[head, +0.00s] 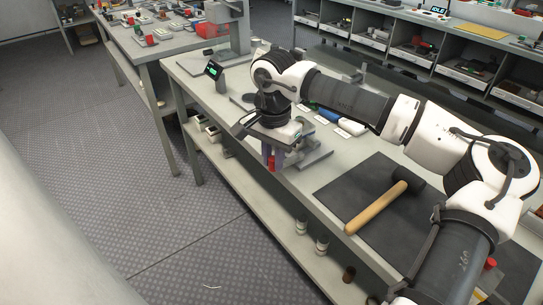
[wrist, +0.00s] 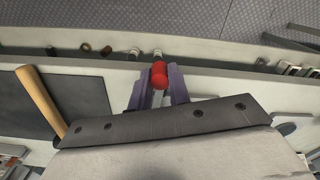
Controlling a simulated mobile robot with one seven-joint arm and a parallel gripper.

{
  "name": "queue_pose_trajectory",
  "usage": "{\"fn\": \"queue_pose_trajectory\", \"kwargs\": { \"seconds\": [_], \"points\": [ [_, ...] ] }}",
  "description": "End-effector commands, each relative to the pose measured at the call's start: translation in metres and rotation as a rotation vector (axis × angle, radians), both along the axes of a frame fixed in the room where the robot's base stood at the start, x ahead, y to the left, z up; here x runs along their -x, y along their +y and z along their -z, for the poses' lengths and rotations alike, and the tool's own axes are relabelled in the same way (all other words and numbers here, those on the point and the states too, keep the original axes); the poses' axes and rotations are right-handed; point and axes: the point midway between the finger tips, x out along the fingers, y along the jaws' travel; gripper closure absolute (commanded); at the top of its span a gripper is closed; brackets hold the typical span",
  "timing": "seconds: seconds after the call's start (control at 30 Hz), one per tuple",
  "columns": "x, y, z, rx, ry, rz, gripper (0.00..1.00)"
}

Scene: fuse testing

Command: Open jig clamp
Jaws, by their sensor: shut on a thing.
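My gripper (head: 269,157) points down over the near edge of the workbench, and its two purple fingers are shut on a red clamp handle (head: 272,164). In the wrist view the rounded red end (wrist: 159,73) shows between the purple fingers (wrist: 158,88). A grey metal jig (head: 313,157) sits on the bench just right of the gripper. My wrist hides much of the clamp, so its arm position cannot be told.
A mallet with a wooden handle (head: 376,207) lies on a dark mat (head: 335,190) to the right. A small green-lit display (head: 214,70) stands at the bench's left end. Blue and white items (head: 350,127) lie behind the jig. Shelving with bins lines the back.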

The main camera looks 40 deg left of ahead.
Motion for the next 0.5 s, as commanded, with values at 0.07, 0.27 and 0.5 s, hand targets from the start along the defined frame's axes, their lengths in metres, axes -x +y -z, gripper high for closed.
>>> {"fn": "queue_pose_trajectory", "kwargs": {
  "seconds": [0.07,0.27,0.5],
  "points": [
    [0.0002,-0.0006,-0.0007,0.000,0.000,-0.007,1.00],
    [0.0003,-0.0009,-0.0007,0.001,0.000,-0.009,1.00],
    [0.0003,-0.0010,-0.0006,0.002,0.000,-0.008,0.70]
  ]
}}
